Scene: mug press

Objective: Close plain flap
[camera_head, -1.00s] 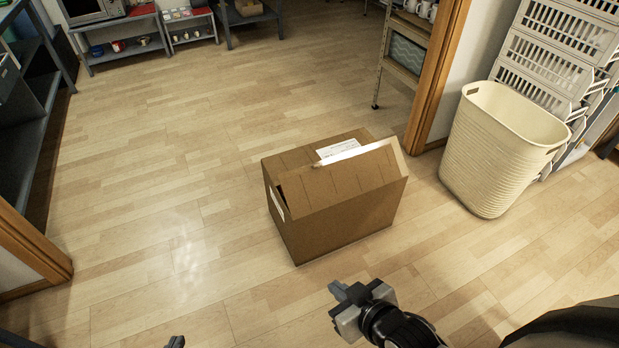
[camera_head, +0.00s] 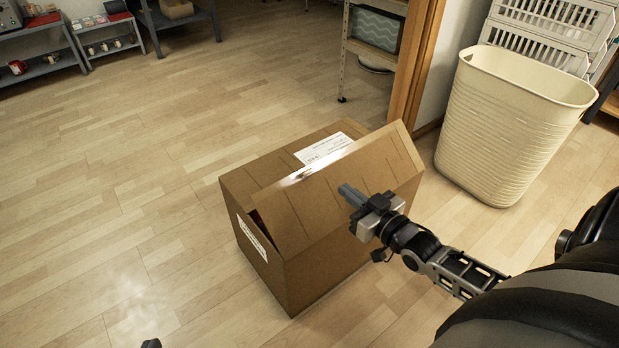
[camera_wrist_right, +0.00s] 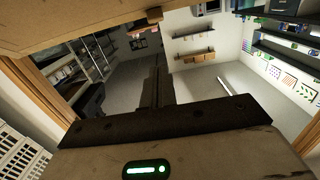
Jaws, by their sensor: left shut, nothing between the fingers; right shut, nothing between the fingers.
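A brown cardboard box (camera_head: 320,270) stands on the floor in the head view. Its plain flap (camera_head: 300,212), on the near side, is tilted up, with a dark gap under its left end. The far flap with a white label (camera_head: 325,149) lies about flat on top. My right gripper (camera_head: 345,190) is shut and empty, its tip overlapping the plain flap in the picture; I cannot tell whether they touch. Its shut fingers (camera_wrist_right: 156,85) also show in the right wrist view. Only a dark tip of my left gripper (camera_head: 150,344) shows at the bottom edge, shut.
A tall cream bin (camera_head: 510,130) stands right of the box, in front of white crates (camera_head: 550,30). A wooden door frame (camera_head: 412,70) and a shelf unit (camera_head: 375,30) are behind the box. The floor (camera_head: 110,190) to the left is clear.

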